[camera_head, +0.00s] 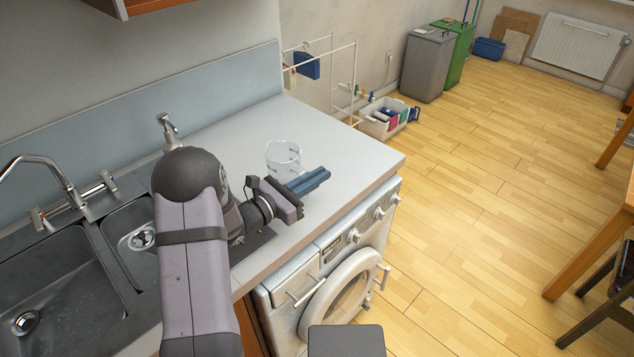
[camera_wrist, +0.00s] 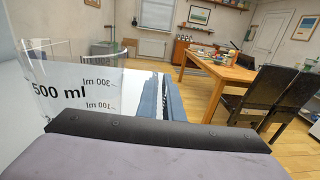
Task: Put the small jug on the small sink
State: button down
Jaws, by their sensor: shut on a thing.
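The small jug (camera_head: 284,156) is a clear measuring jug standing on the white counter at the right of the sinks. In the wrist view the jug (camera_wrist: 75,95) shows close up at the left, with "500 ml" markings. My gripper (camera_head: 308,184) is at the jug's near side and shut on it; the exact contact is partly hidden by the fingers. The small sink (camera_head: 115,222) is the narrow steel basin with a drain, left of my arm and partly covered by it. It is empty where visible.
The large sink (camera_head: 60,290) lies left of the small sink. A tap (camera_head: 35,170) and a soap dispenser (camera_head: 168,130) stand behind the basins. A washing machine (camera_head: 340,275) is under the counter (camera_head: 350,160). The counter around the jug is clear.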

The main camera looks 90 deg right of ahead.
jog(key=shift+f, duration=1.15)
jog(key=shift+f, duration=0.2)
jog(key=c, duration=1.9)
grip_release()
jog(key=shift+r, duration=0.1)
jog(key=b+v, duration=0.1)
jog(key=v, duration=0.1)
jog(key=b+v, duration=0.1)
jog(key=v, duration=0.1)
jog(key=b+v, duration=0.1)
jog(key=v, duration=0.1)
jog(key=shift+w+a+f, duration=0.1)
jog(key=shift+a+f, duration=0.05)
jog(key=shift+f, duration=0.25)
jog(key=shift+w+a, duration=0.35)
jog(key=shift+a, duration=0.05)
